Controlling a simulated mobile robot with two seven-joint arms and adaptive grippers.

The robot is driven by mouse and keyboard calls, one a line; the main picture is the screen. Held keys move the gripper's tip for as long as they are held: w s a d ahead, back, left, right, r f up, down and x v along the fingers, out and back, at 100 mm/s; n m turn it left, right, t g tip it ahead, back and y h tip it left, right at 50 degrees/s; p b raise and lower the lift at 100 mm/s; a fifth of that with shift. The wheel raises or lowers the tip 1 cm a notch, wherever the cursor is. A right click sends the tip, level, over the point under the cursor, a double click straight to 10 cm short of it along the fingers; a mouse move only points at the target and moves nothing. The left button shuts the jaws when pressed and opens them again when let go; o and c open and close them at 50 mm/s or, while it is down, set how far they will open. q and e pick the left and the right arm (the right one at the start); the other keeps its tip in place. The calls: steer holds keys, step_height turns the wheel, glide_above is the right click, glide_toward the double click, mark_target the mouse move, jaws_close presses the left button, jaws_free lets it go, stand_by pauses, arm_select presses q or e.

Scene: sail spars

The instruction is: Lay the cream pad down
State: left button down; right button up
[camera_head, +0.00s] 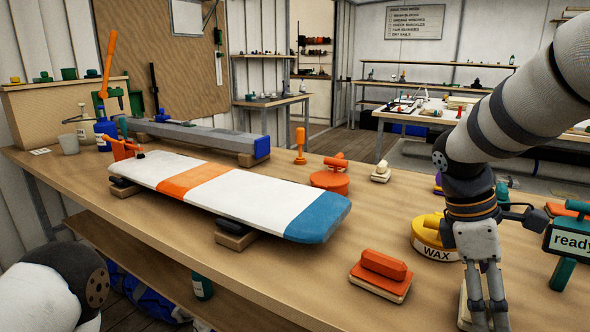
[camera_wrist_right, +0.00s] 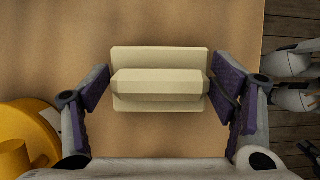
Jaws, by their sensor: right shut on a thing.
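The cream pad (camera_wrist_right: 160,62), a flat base with a raised grip bar, sits between the purple-lined fingers of my right gripper (camera_wrist_right: 160,90) in the right wrist view. The fingers are shut on the ends of its grip bar. In the head view, my right gripper (camera_head: 487,312) points down near the front right of the bench, with part of the cream pad showing beside and behind its fingers. I cannot tell whether the pad touches the bench. My left gripper is not in view; only part of the left arm shows at the lower left.
An orange pad (camera_head: 380,275) lies left of my right gripper. A yellow WAX tin (camera_head: 433,238) stands close behind it, and a "ready" sign (camera_head: 568,243) at the right. A white, orange and blue board (camera_head: 245,197) rests on blocks across the bench (camera_head: 300,268).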

steer(key=shift+f, duration=0.15)
steer(key=o, duration=1.2)
steer(key=shift+o, duration=0.2)
steer(key=v, duration=1.2)
